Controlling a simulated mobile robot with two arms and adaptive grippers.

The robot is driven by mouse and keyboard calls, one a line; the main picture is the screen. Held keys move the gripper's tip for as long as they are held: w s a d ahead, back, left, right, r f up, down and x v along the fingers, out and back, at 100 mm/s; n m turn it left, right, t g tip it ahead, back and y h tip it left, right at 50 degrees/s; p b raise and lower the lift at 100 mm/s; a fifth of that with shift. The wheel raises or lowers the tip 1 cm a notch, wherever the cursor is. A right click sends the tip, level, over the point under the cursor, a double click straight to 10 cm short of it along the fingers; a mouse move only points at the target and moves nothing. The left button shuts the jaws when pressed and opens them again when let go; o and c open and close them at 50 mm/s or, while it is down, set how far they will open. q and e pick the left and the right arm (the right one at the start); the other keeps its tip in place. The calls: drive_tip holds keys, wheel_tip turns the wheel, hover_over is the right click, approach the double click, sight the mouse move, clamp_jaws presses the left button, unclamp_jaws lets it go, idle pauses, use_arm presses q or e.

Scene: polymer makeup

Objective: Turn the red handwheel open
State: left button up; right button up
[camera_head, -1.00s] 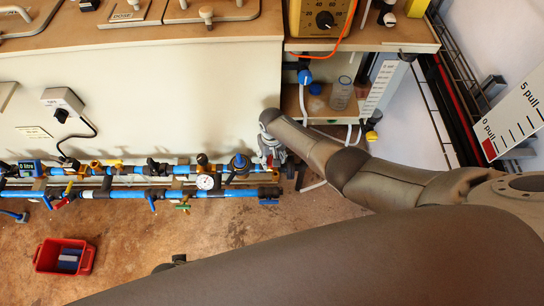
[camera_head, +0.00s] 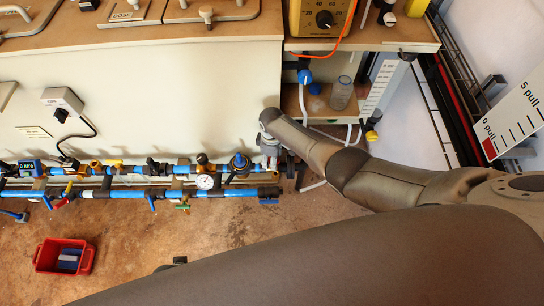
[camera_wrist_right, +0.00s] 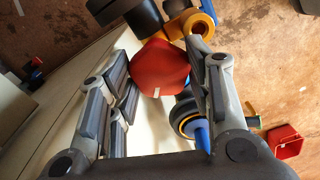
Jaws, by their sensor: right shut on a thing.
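The red handwheel (camera_wrist_right: 160,68) is between the fingers of my right gripper (camera_wrist_right: 163,78) in the right wrist view. The fingers press on it from both sides, and a small white mark shows on its face. In the head view my right gripper (camera_head: 270,150) is at the right end of the blue pipework, below the cabinet front. The wheel is mostly hidden there by my wrist. My left gripper does not show; a large arm link of mine fills the bottom of the head view.
Blue pipes (camera_head: 130,194) with several valves and a round gauge (camera_head: 205,182) run along the cabinet front (camera_head: 150,110). A red bin (camera_head: 64,256) stands on the brown floor. A shelf with a clear bottle (camera_head: 341,93) is at the upper right. Open floor lies below the pipes.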

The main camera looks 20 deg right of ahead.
drive_tip(key=shift+n, duration=0.7)
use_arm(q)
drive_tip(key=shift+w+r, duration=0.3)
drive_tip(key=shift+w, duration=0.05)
use_arm(e)
drive_tip(key=shift+n, duration=0.3)
drive_tip(key=o, duration=1)
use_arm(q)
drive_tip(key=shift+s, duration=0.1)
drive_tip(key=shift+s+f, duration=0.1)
use_arm(e)
drive_tip(key=shift+r, duration=0.1)
wheel_tip(320, 180, up, 12)
